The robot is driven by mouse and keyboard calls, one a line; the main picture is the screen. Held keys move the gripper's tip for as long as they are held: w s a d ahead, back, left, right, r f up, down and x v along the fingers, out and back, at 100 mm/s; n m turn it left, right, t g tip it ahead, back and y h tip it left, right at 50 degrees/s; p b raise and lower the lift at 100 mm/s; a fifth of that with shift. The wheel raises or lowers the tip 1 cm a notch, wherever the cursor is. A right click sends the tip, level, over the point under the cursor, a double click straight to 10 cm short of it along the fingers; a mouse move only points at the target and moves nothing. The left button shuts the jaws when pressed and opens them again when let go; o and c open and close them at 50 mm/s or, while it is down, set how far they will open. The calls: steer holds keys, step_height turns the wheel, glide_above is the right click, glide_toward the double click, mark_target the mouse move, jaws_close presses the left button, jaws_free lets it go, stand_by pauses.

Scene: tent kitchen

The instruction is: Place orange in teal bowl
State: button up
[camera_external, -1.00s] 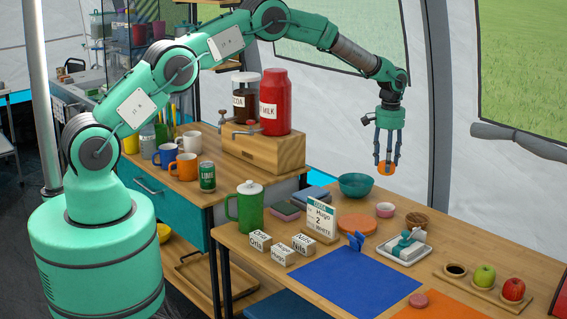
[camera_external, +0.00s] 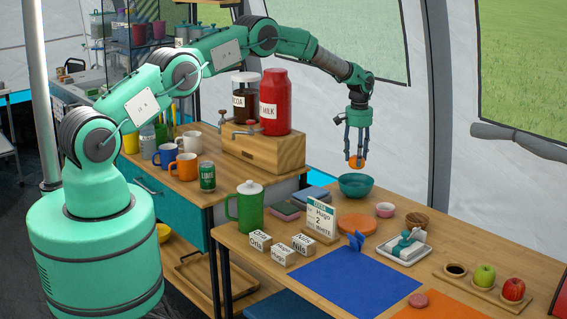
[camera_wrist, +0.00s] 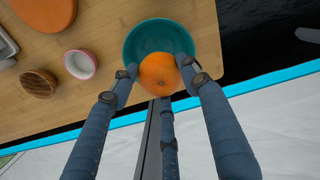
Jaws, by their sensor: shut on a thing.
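The orange (camera_external: 357,161) is held in the fingers of my gripper (camera_external: 357,158), which is shut on it. The teal bowl (camera_external: 356,185) stands on the wooden table near its back edge. In the external view the orange hangs just above the bowl. In the wrist view the orange (camera_wrist: 160,74) lies between the finger ends of my gripper (camera_wrist: 161,78) and covers the near part of the teal bowl (camera_wrist: 135,46). The rest of the bowl's inside looks empty.
A pink-and-white cup (camera_external: 385,210) and a brown wooden bowl (camera_external: 415,221) stand right of the teal bowl. An orange round board (camera_external: 356,224) lies in front of it. Blue and pink stacked items (camera_external: 311,194) lie to its left.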

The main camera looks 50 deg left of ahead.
mark_target(356, 181)
steer(key=shift+d+f, duration=0.1)
steer(key=shift+f, duration=0.1)
steer(key=shift+f, duration=3)
steer(key=shift+f, duration=0.1)
steer(key=shift+f+b, duration=0.45)
steer(key=shift+f, duration=1.35)
steer(key=shift+f, duration=0.15)
steer(key=o, duration=0.9)
step_height(356, 181, up, 12)
steer(key=shift+r+p, duration=0.15)
steer(key=shift+p, duration=0.4)
